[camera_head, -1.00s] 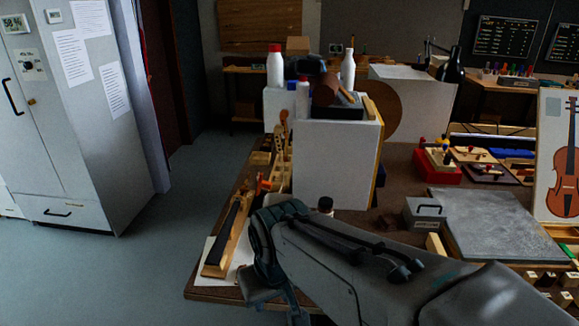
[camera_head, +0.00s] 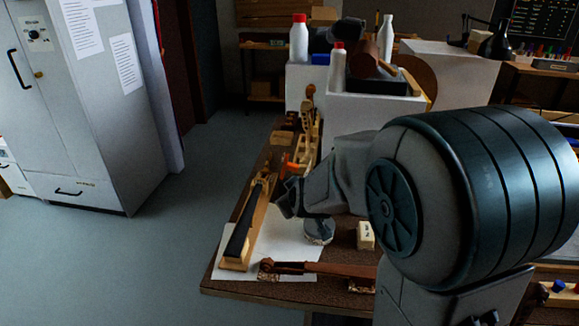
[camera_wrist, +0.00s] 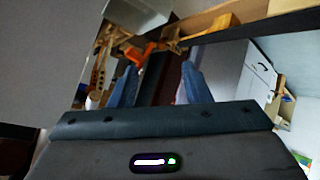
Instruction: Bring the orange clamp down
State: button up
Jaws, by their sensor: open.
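The orange clamp (camera_head: 290,166) is a small orange shape near the left edge of the bench, by the far end of the violin neck with the black fingerboard (camera_head: 246,225). It also shows in the wrist view (camera_wrist: 147,50), ahead of the fingertips and a little left of the middle. My gripper (camera_wrist: 158,75) is open, with two blue fingers apart and nothing seen between them. In the head view my forearm and wrist reach left over the bench to just beside the clamp, hiding part of what lies behind. I cannot tell whether the gripper touches it.
A white sheet (camera_head: 290,255) lies under the neck. A round tin (camera_head: 319,231), a pale block (camera_head: 365,236) and a brown scroll piece (camera_head: 310,268) are near my wrist. White boxes with bottles (camera_head: 299,40) stand behind. The floor to the left is clear.

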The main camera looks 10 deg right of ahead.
aim_at(293, 169)
jog(key=w+f+n+t+h+b, duration=0.5)
jog(key=w+f+n+t+h, duration=0.15)
jog(key=w, duration=0.45)
jog(key=shift+y, duration=0.35)
jog(key=x, duration=1.3)
jog(key=shift+w+d+p, duration=0.15)
jog(key=shift+w+p, duration=0.15)
jog(key=shift+p, duration=0.1)
grip_shut()
